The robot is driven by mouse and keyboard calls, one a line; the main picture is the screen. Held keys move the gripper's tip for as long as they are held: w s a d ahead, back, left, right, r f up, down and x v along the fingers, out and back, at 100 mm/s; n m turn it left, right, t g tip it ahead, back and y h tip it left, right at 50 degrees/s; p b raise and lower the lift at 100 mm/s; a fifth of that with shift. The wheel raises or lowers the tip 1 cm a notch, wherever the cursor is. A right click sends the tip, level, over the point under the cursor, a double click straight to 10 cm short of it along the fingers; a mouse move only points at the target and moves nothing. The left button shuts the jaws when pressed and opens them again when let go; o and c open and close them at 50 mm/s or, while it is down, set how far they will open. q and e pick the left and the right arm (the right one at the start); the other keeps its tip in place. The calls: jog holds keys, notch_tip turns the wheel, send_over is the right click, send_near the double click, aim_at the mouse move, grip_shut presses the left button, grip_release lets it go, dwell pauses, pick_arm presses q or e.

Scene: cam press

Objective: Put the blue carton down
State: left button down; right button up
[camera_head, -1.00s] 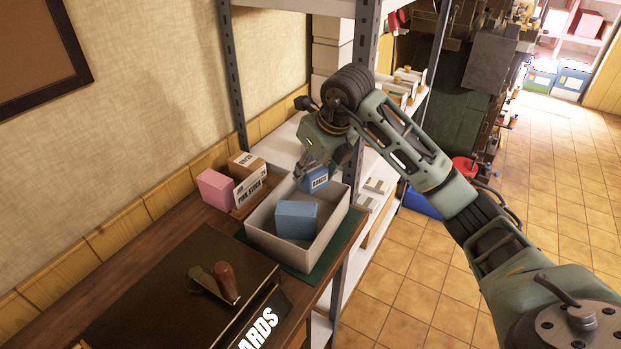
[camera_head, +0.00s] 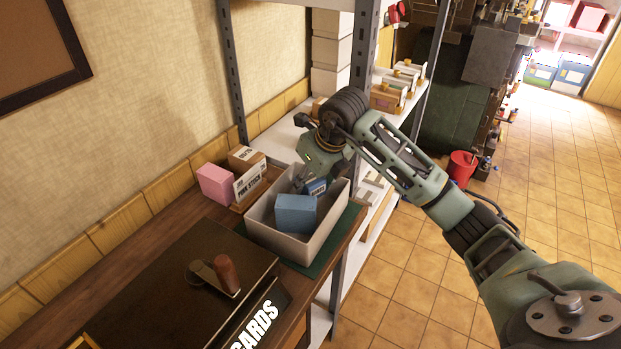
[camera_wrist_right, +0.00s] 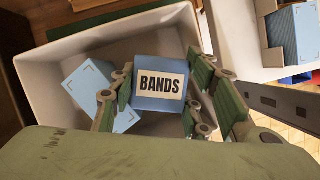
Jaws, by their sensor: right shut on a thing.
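The blue carton labelled "BANDS" (camera_wrist_right: 160,84) is between the fingers of my right gripper (camera_wrist_right: 158,98), which is shut on it. In the head view this carton (camera_head: 316,187) shows only partly, low inside the grey-white bin (camera_head: 325,232), near its far end. Whether its underside touches the bin floor is hidden. A second blue carton (camera_head: 295,213) sits in the bin at the near side; it also shows in the right wrist view (camera_wrist_right: 97,93), left of the held one. My right gripper (camera_head: 312,182) reaches down into the bin from above. My left gripper is not in view.
The bin stands on a green mat (camera_head: 330,258) at the table's right end. A dark case (camera_head: 190,285) lies nearer. A metal shelf post (camera_head: 366,60) stands behind the arm.

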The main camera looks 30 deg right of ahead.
jog(key=o, duration=1.2)
jog(key=shift+f, duration=0.1)
jog(key=shift+r, duration=0.25)
jog(key=v, duration=1.2)
jog(key=shift+r+b, duration=0.35)
jog(key=shift+r, duration=0.1)
jog(key=shift+w, duration=0.1)
